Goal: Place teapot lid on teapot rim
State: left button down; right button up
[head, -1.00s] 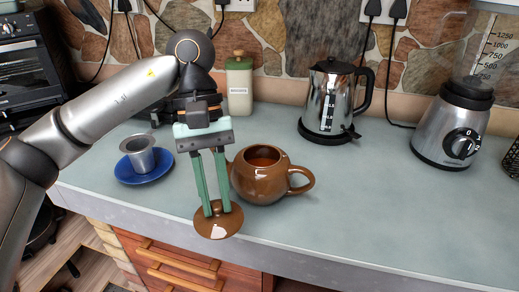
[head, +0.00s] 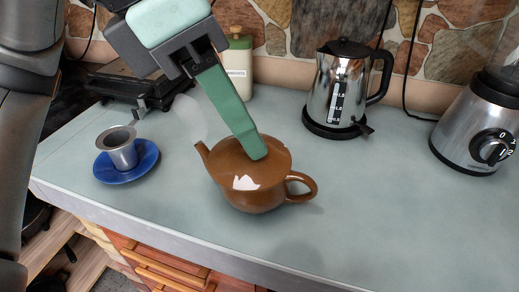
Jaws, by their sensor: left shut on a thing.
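The brown teapot (head: 260,203) stands upright on the counter, its spout to the left and its handle to the right. The round brown lid (head: 228,163) is over the teapot's opening and covers it from view. I cannot tell whether it rests on the rim or hovers just above. My left gripper (head: 257,152) comes down from the upper left, tilted, and is shut on the lid. Its green fingers line up in this view and hide the lid's knob. My right gripper is not in view.
A metal cup (head: 118,146) on a blue saucer (head: 149,165) stands at left. A cream canister (head: 239,68), a steel kettle (head: 340,88) and a blender (head: 475,125) stand behind and right. The counter (head: 390,220) is clear at front right.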

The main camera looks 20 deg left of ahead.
pick_arm(q)
jog(key=shift+d+r+n, duration=0.1)
jog(key=shift+r+n, duration=0.15)
jog(key=shift+n, duration=0.25)
jog(key=w+a+f, duration=0.4)
jog(key=w+f, duration=0.9)
jog(key=shift+b, duration=0.45)
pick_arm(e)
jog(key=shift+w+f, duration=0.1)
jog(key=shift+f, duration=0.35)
pick_arm(q)
jog(key=shift+w, duration=0.1)
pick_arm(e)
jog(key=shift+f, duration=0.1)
pick_arm(q)
jog(key=c, duration=1.2)
grip_release()
jog(key=shift+f, duration=0.15)
jog(key=o, duration=0.4)
jog(key=shift+o, duration=0.2)
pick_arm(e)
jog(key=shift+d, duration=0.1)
